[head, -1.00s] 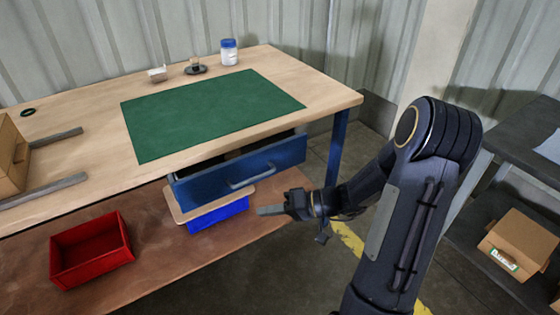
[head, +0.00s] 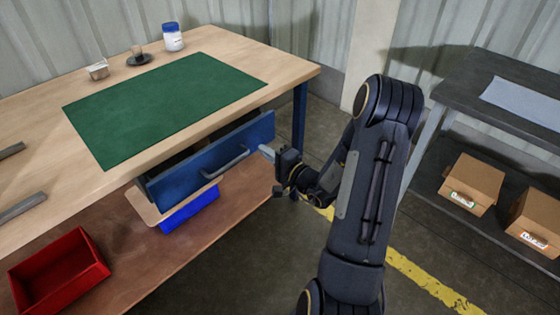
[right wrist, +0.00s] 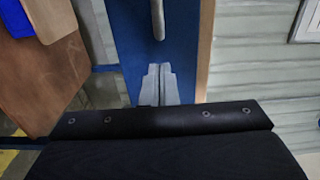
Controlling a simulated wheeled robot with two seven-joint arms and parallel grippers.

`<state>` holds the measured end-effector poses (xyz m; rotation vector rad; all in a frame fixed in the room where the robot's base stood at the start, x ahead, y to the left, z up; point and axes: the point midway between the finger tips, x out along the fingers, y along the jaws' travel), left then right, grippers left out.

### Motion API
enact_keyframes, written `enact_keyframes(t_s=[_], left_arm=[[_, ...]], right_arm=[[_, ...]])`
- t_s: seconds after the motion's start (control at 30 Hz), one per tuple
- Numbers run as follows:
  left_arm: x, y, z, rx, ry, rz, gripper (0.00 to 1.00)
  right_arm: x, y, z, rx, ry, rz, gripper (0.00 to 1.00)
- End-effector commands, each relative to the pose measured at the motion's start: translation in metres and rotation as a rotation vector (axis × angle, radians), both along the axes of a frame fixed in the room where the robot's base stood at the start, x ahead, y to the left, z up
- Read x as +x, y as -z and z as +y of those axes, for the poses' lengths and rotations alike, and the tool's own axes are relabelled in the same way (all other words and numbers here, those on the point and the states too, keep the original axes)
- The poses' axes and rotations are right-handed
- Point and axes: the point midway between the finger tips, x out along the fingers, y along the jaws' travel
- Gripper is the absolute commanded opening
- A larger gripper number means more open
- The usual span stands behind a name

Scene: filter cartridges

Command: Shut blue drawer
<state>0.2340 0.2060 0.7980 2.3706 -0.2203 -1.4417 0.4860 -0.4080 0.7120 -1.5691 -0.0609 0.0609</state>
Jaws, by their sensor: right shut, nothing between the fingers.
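The blue drawer (head: 208,165) stands partly pulled out under the front edge of the workbench, with a dark gap showing behind its front panel. Its grey bar handle (head: 226,163) is on the front panel. My right gripper (head: 266,152) is shut and empty, its fingertips close to the right part of the drawer front, right of the handle. In the right wrist view the shut fingers (right wrist: 158,85) lie over the blue front, in line with the handle (right wrist: 157,18). I cannot tell whether they touch it. My left gripper is not in view.
The workbench (head: 290,75) carries a green mat (head: 165,105), a white jar with a blue lid (head: 172,38) and small parts. Below the drawer are a blue bin (head: 190,208) and a red bin (head: 60,275) on the lower shelf. A dark shelf rack (head: 470,85) with cardboard boxes stands right.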

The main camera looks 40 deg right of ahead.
Motion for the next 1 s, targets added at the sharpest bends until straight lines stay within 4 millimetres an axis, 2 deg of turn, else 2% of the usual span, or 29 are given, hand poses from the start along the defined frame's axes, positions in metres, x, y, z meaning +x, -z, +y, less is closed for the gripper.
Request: enact_keyframes(t_s=[0.1,0.3,0.77,1.0], left_arm=[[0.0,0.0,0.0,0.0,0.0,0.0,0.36],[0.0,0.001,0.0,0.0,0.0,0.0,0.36],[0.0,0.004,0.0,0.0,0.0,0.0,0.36],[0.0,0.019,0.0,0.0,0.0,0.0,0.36]], right_arm=[[0.021,0.0,0.003,0.0,-0.003,-0.002,0.0],[0.04,0.0,0.003,-0.001,-0.001,-0.001,0.0],[0.047,0.001,0.004,-0.002,-0.003,-0.001,0.0],[0.085,0.002,0.007,-0.002,-0.002,-0.002,0.0]])
